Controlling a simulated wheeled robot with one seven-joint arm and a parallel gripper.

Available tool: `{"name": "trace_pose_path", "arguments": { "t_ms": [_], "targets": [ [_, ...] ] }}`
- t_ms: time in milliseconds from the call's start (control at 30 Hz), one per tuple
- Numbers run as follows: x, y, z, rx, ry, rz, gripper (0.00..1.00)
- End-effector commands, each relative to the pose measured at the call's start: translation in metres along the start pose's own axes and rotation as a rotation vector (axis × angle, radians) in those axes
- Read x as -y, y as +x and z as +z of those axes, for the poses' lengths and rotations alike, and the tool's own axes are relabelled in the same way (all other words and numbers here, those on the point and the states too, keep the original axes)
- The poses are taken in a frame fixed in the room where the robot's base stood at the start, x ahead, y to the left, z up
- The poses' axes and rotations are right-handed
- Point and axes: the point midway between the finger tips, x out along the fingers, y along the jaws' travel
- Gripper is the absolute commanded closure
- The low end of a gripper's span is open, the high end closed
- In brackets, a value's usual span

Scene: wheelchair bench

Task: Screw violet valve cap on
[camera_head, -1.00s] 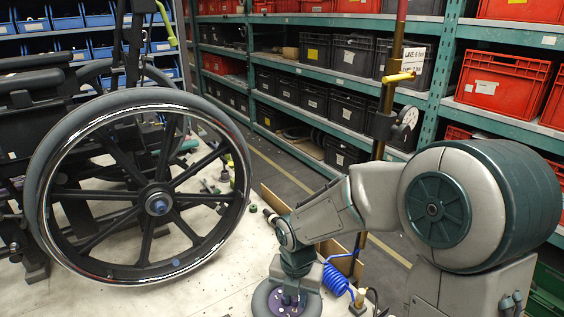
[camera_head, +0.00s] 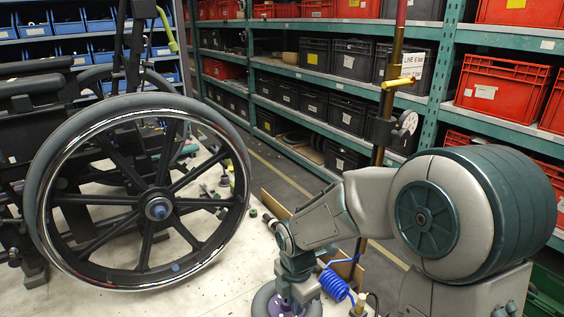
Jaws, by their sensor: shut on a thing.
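My gripper (camera_head: 287,308) points down at the bottom edge of the view, over a small grey-tyred wheel (camera_head: 260,301) with a violet middle. A bit of violet (camera_head: 281,307) shows at the fingertips; I take it for the violet valve cap, but its outline is not clear. The gripper is shut on it. The fingers and the lower part of the small wheel are partly hidden or cut off by the frame, so I cannot see a valve stem or whether the cap touches one.
A wheelchair with a large black spoked wheel (camera_head: 159,208) stands at left on the pale bench (camera_head: 215,265). A blue coiled hose (camera_head: 335,284) and a brass fitting (camera_head: 357,303) are close right of my gripper. A pole with a gauge (camera_head: 408,121) stands behind my arm. Shelves of crates line the back.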

Motion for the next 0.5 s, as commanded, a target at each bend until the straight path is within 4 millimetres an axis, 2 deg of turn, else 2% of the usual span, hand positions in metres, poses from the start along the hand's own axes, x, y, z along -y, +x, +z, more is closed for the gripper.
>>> {"name": "trace_pose_path", "arguments": {
  "t_ms": [67, 100, 167, 500],
  "targets": [
    [-0.0005, -0.0002, -0.0004, 0.001, 0.132, 0.001, 1.00],
    [-0.0004, -0.0002, 0.0000, 0.000, 0.138, 0.001, 0.78],
    [-0.0004, -0.0002, 0.0002, 0.000, 0.133, 0.001, 0.61],
    [-0.0004, -0.0031, 0.0003, 0.000, 0.130, 0.001, 0.61]
  ]
}}
